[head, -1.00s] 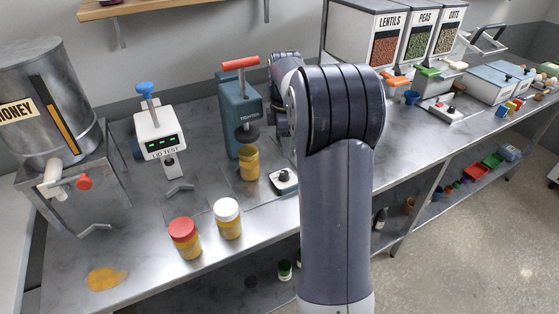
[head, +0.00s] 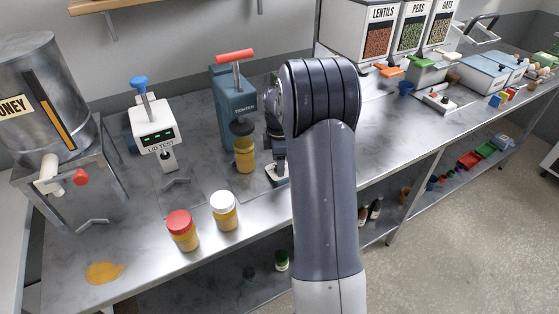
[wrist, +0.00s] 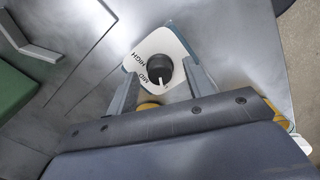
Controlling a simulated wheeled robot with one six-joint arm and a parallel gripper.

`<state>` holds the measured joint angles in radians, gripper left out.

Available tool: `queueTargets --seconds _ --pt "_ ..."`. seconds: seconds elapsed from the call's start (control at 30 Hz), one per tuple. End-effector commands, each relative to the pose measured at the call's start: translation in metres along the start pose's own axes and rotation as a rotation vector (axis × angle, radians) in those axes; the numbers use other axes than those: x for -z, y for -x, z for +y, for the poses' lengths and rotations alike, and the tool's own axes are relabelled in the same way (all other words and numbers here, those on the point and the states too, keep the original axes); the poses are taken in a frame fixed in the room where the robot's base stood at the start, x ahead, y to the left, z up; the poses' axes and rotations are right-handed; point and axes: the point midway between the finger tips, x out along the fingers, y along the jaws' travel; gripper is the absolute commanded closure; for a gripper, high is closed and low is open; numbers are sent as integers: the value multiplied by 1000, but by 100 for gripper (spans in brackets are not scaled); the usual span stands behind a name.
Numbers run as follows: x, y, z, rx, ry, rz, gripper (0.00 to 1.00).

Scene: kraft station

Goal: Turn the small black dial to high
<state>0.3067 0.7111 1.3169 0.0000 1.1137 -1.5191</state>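The small black dial (wrist: 160,68) sits on a white plate (wrist: 152,46) with HIGH and MID printed on its left side in the wrist view. My gripper (wrist: 160,73) is open, one finger on each side of the dial, with visible gaps; contact cannot be seen. In the head view the dial's base (head: 278,181) shows low beside my arm, and my wrist hides the dial itself.
The TIGHTEN press (head: 228,105) with a jar (head: 244,156) under it stands just left of my gripper. A red-lidded jar (head: 182,232) and a white-lidded jar (head: 224,212) stand near the counter's front edge. The LID TEST device (head: 155,128) is farther left.

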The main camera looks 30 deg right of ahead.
Motion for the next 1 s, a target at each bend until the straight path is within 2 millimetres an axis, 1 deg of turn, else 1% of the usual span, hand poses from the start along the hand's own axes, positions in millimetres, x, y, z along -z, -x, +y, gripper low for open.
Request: queueTargets --seconds 0.03,0.07,0.53,0.77,1.0 --pt "0 0 0 0 0 0 54" --pt "0 0 0 0 0 0 56" --pt "0 0 0 0 0 0 95" --pt "0 0 0 0 -20 0 95" --pt "0 0 0 0 -126 0 95"
